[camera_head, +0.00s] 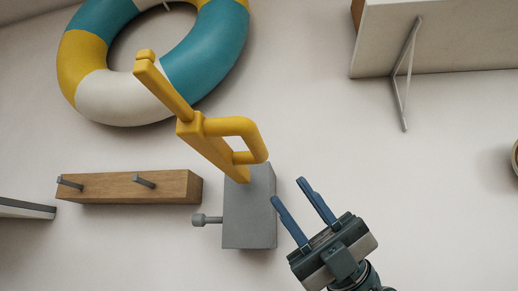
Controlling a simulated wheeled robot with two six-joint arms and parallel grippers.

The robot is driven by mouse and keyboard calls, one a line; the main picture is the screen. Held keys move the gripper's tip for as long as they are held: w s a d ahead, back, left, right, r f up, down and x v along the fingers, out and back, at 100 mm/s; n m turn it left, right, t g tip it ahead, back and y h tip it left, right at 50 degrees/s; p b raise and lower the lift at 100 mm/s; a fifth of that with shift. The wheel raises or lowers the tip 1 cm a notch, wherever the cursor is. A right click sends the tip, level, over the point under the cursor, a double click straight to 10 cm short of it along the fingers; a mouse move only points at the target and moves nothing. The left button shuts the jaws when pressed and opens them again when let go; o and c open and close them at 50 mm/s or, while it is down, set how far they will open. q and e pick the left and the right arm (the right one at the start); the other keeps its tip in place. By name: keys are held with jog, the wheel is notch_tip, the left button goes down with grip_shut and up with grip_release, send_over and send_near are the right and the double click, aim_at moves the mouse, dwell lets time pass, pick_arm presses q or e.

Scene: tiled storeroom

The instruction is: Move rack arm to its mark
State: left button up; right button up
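The yellow rack arm (212,145) comes out of a grey wall block (250,218) near the middle of the view. It points up and to the left, and a yellow loop handle (236,126) stands on its right side. A small grey knob (207,220) sticks out from the block's left side. No mark is clearly visible. My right gripper (292,192) is to the lower right of the handle, just right of the grey block. Its two blue fingers are apart with nothing between them. My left gripper is not in view.
A teal, yellow and white ring (98,98) hangs behind the rack arm's tip. A wooden peg rail (110,190) is left of the block. A white bracketed shelf (450,40) is at upper right, and another shelf edge (25,209) is at far left. Wall between handle and upper-right shelf is clear.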

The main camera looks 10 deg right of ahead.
aim_at(261, 151)
jog(key=p+x, duration=0.3)
jog(key=x, duration=0.6)
jog(key=shift+s+a+r, duration=0.15)
jog(key=shift+s+r, duration=0.05)
jog(key=shift+r, duration=0.05)
jog(key=shift+a+r, duration=0.1)
jog(key=shift+a, duration=0.05)
grip_shut()
